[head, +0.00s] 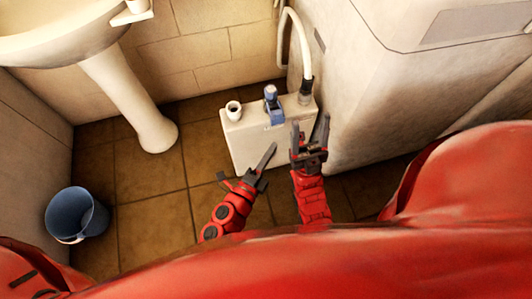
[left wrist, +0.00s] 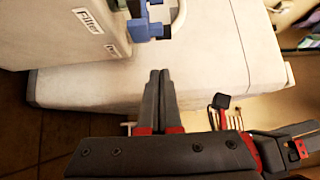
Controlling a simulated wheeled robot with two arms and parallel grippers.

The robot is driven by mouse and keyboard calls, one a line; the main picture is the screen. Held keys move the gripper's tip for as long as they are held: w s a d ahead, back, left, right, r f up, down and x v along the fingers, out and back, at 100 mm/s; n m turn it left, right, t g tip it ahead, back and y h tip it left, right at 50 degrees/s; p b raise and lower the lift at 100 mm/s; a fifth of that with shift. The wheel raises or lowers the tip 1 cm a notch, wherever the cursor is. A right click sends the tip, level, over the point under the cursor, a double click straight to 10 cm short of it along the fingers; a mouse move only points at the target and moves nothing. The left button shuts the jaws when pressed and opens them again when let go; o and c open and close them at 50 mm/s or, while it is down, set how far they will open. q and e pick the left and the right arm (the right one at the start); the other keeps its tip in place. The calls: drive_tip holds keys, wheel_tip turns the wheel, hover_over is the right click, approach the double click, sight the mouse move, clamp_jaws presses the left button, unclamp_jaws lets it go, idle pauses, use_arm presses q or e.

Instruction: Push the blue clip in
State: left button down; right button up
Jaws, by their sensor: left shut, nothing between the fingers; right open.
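In the left wrist view the blue clip (left wrist: 139,29) shows at the top, beside the box's "Filter" label. My left gripper (head: 272,147) is shut and empty in front of the box, below the clip and apart from it. Its closed fingers (left wrist: 160,73) point up towards the clip in the left wrist view. My right gripper (head: 310,124) is open and empty, to the right of the clip. Whether the clip is seated cannot be told.
A pale hose (head: 304,50) rises from the box's right end, and a white neck (head: 233,110) stands at its left. A large white appliance (head: 365,85) is close on the right. A washbasin pedestal (head: 130,100) and blue bucket (head: 76,214) are left, with clear tiled floor between.

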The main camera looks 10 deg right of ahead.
sight(272, 118)
use_arm(q)
drive_tip(key=w+d, duration=0.3)
drive_tip(key=w, duration=0.5)
drive_tip(key=shift+d, duration=0.35)
drive_tip(key=shift+w, duration=0.1)
drive_tip(key=w, duration=0.4)
drive_tip(key=shift+r, duration=0.15)
drive_tip(key=shift+a, duration=0.1)
